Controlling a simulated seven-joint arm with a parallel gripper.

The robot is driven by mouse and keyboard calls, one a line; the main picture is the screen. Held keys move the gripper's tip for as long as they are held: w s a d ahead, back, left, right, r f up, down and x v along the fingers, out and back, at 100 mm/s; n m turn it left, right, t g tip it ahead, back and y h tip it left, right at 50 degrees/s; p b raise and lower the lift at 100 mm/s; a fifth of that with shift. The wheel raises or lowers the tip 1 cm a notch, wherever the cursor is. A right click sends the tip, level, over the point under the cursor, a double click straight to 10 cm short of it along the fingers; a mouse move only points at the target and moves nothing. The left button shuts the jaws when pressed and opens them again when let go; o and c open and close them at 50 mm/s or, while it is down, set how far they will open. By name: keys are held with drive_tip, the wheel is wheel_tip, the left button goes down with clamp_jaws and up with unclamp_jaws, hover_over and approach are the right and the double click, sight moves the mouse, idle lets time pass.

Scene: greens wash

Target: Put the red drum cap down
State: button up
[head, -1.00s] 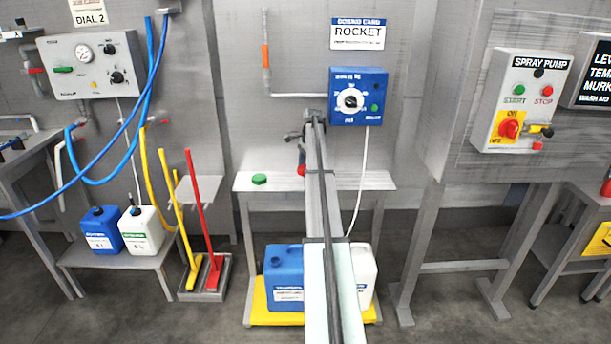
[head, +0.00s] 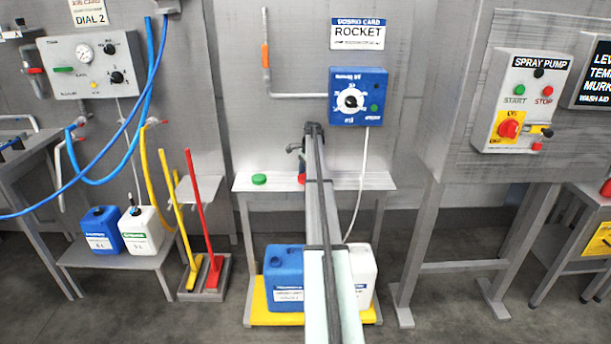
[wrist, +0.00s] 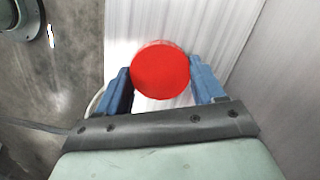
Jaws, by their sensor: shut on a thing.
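The red drum cap (wrist: 160,70) is held between the two blue fingers of my gripper (wrist: 162,82) in the wrist view. My gripper is shut on its sides. The pale shelf top (wrist: 150,22) lies beneath it. In the head view a small part of the red cap (head: 301,179) shows left of my arm, at the height of the steel shelf (head: 375,181). My arm hides most of the cap and the fingers there. I cannot tell whether the cap touches the shelf.
A green cap (head: 259,179) lies on the shelf to the left. A blue control box (head: 372,82) hangs on the wall above, its white cable (head: 364,180) falling past the shelf. Blue (head: 283,262) and white (head: 362,265) drums stand below. The shelf's right part is clear.

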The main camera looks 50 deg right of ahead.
drive_tip(key=shift+f, duration=0.15)
drive_tip(key=o, duration=1)
drive_tip(key=shift+s+d+r, duration=0.1)
drive_tip(key=shift+d+r, duration=0.05)
drive_tip(key=shift+r, duration=1.15)
drive_tip(key=shift+s+d+r, duration=0.1)
drive_tip(key=shift+d+r, duration=0.1)
drive_tip(key=shift+r, duration=1.1)
drive_tip(key=shift+s+d+r, duration=0.1)
drive_tip(key=shift+d+r, duration=0.05)
drive_tip(key=shift+r, duration=1.15)
